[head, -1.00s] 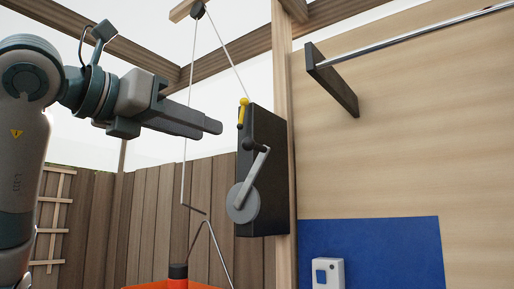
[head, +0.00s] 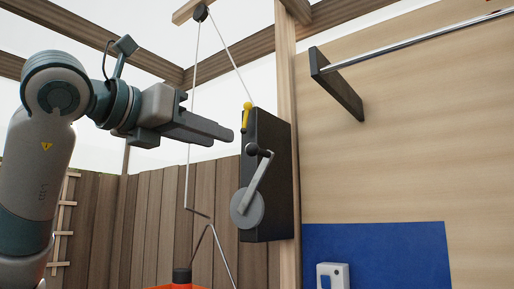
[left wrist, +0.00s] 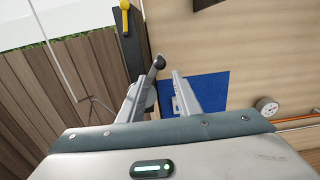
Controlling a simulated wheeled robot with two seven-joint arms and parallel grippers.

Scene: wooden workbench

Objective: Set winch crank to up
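The winch is a black box (head: 268,190) mounted on a wooden post. Its metal crank arm (head: 259,176) rises from a grey disc (head: 246,208), tilted up and to the right, and ends in a black knob (head: 252,149). My left gripper (head: 230,135) is just left of the winch and slightly above the knob, with nothing held. In the left wrist view my left gripper (left wrist: 159,76) has its fingers apart. The knob (left wrist: 158,62) shows beyond and between the fingertips; contact cannot be made out. My right gripper is not in view.
A yellow lever (head: 246,115) is on the winch's upper part, close to my fingertips. A cable runs from the winch up to a pulley (head: 200,12). A blue panel (head: 380,250) and a dark bracket with a rail (head: 336,85) are to the right.

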